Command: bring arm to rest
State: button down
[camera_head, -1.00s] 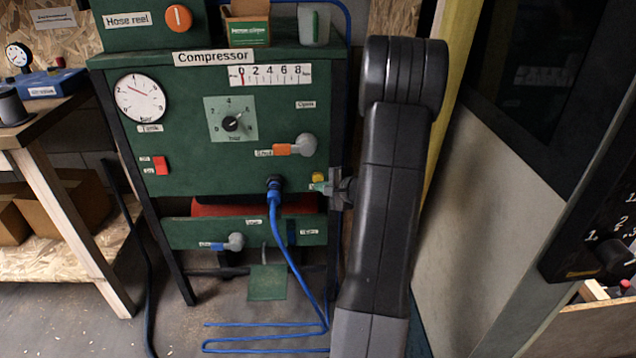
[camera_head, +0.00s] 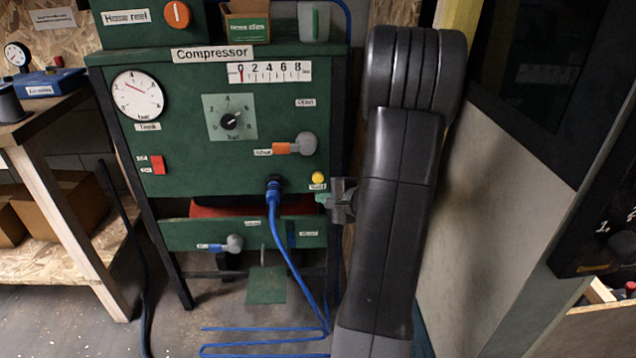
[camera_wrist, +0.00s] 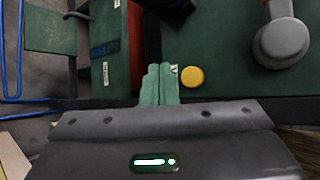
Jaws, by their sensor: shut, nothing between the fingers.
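My gripper (camera_head: 322,199) shows at the left side of my dark arm, in front of the right edge of the green compressor panel (camera_head: 215,150). Its green fingers are together and hold nothing. In the wrist view the shut fingers (camera_wrist: 160,84) point at the panel. A yellow button (camera_wrist: 192,77) is just right of the fingertips there; in the head view this yellow button (camera_head: 318,178) sits just above them. I cannot tell whether the fingers touch the panel. My arm hides part of the wall behind it.
A grey lever with an orange end (camera_head: 295,145) sits above the gripper. A blue hose (camera_head: 278,235) hangs from the panel to the floor. A pale wall panel (camera_head: 480,210) stands right of my arm. A wooden bench (camera_head: 45,170) is at the left.

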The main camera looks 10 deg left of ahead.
jog(key=p, duration=0.1)
jog(key=w+p, duration=0.2)
jog(key=shift+w+a+r+p, duration=0.2)
jog(key=shift+a+r+p, duration=0.1)
jog(key=shift+p, duration=0.1)
jog(key=shift+p, duration=0.4)
jog(key=s+d+b, duration=0.1)
jog(key=s+b, duration=0.2)
jog(key=s, duration=0.3)
jog(key=shift+d+f, duration=0.3)
jog(key=shift+d, duration=0.05)
